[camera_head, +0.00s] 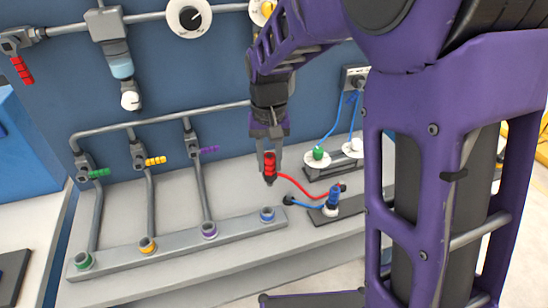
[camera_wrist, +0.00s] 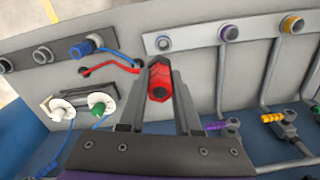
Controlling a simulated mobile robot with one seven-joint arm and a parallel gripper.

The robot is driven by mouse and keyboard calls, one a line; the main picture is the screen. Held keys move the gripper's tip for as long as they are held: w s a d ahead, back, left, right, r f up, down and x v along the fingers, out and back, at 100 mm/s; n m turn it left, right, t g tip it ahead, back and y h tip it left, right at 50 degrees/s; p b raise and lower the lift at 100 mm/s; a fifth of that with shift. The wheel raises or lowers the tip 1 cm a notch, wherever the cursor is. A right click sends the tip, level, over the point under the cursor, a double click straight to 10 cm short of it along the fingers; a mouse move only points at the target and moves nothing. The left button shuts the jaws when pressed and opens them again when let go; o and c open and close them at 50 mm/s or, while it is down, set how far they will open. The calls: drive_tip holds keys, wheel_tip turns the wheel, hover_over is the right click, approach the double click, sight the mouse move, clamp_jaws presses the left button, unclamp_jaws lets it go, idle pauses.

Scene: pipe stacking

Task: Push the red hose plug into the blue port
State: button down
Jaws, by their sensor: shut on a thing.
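My gripper (camera_head: 269,155) is shut on the red hose plug (camera_head: 269,169), which hangs nose down above the bench. In the wrist view the red plug (camera_wrist: 159,82) sits between the two fingers of my gripper (camera_wrist: 160,72). A red hose (camera_head: 302,187) runs from the plug to the right. The blue port (camera_head: 267,214) is the rightmost ring on the grey rail. It lies below the plug in the head view, and the two are apart. In the wrist view the blue port (camera_wrist: 164,43) shows just beyond the plug.
The grey rail (camera_head: 180,240) also bears purple (camera_head: 209,230), yellow (camera_head: 148,245) and green (camera_head: 84,261) ports with pipes behind. A blue plug (camera_head: 333,198) stands upright on a dark plate to the right.

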drive_tip(key=shift+s+a+f, duration=0.1)
drive_tip(key=shift+a, duration=0.3)
wheel_tip(320, 180, down, 9)
drive_tip(key=b, duration=0.6)
drive_tip(key=shift+f+b, duration=1.15)
drive_tip(key=shift+f, duration=0.6)
idle(0.6)
drive_tip(key=shift+r, duration=0.1)
drive_tip(key=c, duration=0.5)
unclamp_jaws()
